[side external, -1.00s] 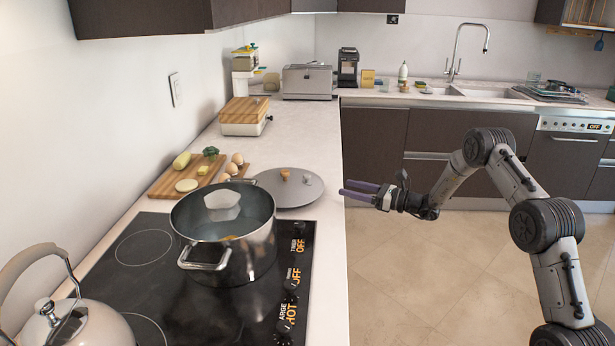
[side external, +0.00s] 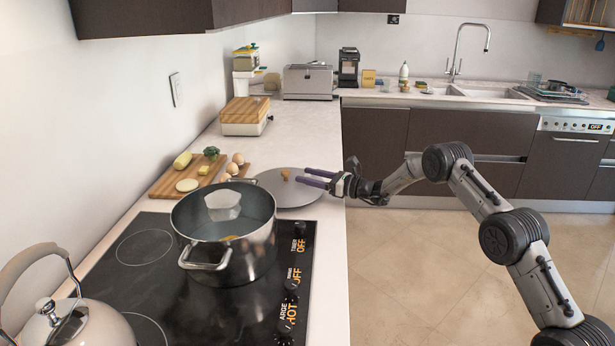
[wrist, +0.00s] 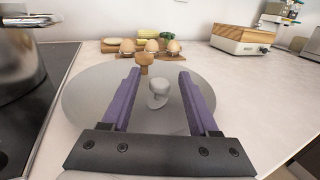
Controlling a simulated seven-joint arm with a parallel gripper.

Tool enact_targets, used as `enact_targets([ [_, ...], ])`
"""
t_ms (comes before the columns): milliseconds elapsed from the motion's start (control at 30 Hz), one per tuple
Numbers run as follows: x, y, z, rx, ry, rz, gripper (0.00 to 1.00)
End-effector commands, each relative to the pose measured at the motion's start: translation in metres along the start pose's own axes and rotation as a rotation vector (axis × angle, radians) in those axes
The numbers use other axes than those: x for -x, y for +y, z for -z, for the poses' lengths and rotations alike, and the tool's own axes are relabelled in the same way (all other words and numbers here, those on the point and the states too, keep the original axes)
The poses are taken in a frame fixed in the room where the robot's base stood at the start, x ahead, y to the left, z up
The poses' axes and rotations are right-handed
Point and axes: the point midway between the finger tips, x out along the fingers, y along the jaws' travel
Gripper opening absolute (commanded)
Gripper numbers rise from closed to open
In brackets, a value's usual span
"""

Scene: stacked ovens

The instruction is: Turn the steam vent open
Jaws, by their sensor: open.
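The round grey lid (side external: 275,198) lies flat on the counter beside the cooktop. It also shows in the wrist view (wrist: 88,98). A brown wooden knob (wrist: 144,60) stands on it. The steam vent, a small light-grey rounded piece (wrist: 158,92), sits on the lid nearer to me. In the side view the vent is hidden or too small to tell. My gripper (side external: 306,177) is open, with two purple fingers over the lid's right part. In the wrist view my gripper (wrist: 160,74) frames the vent between its fingers, with a gap on both sides and nothing held.
A steel pot (side external: 226,240) stands on the black cooktop (side external: 165,300) left of the lid. A cutting board (side external: 165,187) with vegetables and several eggs (side external: 235,163) lie behind the lid. A wooden-topped box (side external: 245,115) stands farther back.

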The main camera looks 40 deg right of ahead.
Motion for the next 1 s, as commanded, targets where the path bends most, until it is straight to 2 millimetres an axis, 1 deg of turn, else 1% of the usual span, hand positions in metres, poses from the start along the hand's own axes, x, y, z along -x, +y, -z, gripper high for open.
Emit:
enact_targets([
  [133, -0.006, -0.0003, -0.0001, 0.0, 0.0, 0.001, 0.61],
  [367, -0.0064, -0.0003, -0.0002, 0.0, 0.0, 0.001, 0.61],
  [400, -0.0064, -0.0003, -0.0002, 0.0, 0.0, 0.001, 0.57],
  [467, -0.0063, -0.0003, -0.0002, 0.0, 0.0, 0.001, 0.46],
  [500, -0.0063, -0.0003, -0.0001, 0.0, 0.0, 0.001, 0.39],
  [567, -0.0062, -0.0003, -0.0002, 0.0, 0.0, 0.001, 0.28],
  [700, -0.0062, -0.0003, -0.0001, 0.0, 0.0, 0.001, 0.03],
  [733, -0.0061, -0.0003, -0.0001, 0.0, 0.0, 0.001, 0.0],
  [1000, -0.0064, -0.0009, -0.0007, 0.001, -0.003, -0.013, 0.0],
])
